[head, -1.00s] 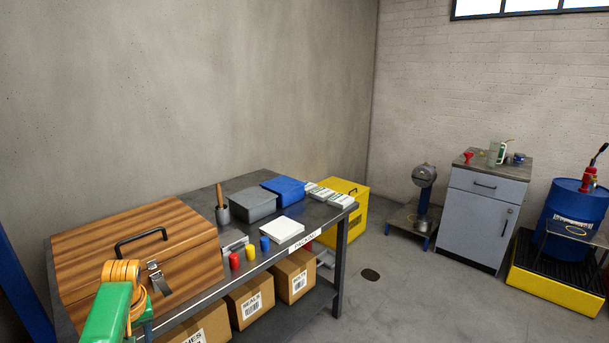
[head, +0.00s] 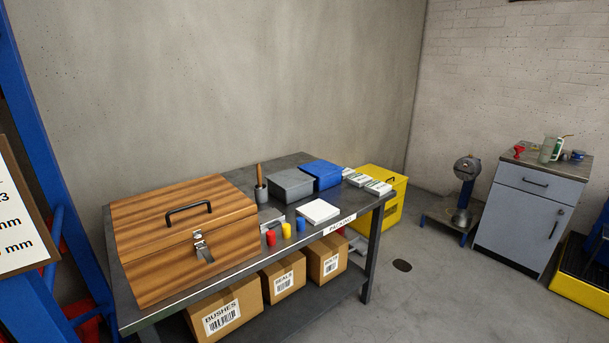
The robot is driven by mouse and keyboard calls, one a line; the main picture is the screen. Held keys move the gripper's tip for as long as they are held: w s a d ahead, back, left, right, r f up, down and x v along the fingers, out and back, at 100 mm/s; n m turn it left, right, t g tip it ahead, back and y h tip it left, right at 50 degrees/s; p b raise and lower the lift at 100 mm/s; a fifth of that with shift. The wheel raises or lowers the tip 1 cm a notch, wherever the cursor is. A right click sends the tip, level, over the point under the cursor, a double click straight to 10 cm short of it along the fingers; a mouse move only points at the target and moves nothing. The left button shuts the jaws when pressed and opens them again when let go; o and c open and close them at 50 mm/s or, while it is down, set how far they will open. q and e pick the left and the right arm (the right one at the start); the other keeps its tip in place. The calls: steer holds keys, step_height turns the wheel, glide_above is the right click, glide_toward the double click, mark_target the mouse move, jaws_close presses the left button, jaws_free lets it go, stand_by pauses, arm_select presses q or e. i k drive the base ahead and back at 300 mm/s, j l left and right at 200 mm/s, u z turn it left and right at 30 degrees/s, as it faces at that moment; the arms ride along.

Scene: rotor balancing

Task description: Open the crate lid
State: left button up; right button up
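The wooden crate (head: 150,268) stands on the left end of the dark packing table (head: 290,252). Its striped wooden lid (head: 150,215) is down and closed. A black handle (head: 188,208) is fixed on top of the lid. A metal latch (head: 202,246) sits on the crate's front; its lower flap appears to stick out from the face, but I cannot tell whether it is fastened. Neither of my grippers shows in the head view.
Grey (head: 291,184) and blue (head: 321,174) boxes, a pot with a wooden-handled tool (head: 260,185), a white pad (head: 318,211) and small coloured cylinders (head: 286,230) stand right of the crate. Cardboard boxes (head: 226,309) fill the lower shelf. Open floor (head: 430,300) lies to the right.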

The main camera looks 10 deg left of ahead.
mark_target(145, 223)
steer(key=i+u, duration=0.35)
steer(key=i+l+u, duration=0.15)
steer(key=u, duration=0.2)
steer(key=i+l+u, duration=0.2)
steer(key=u, duration=0.2)
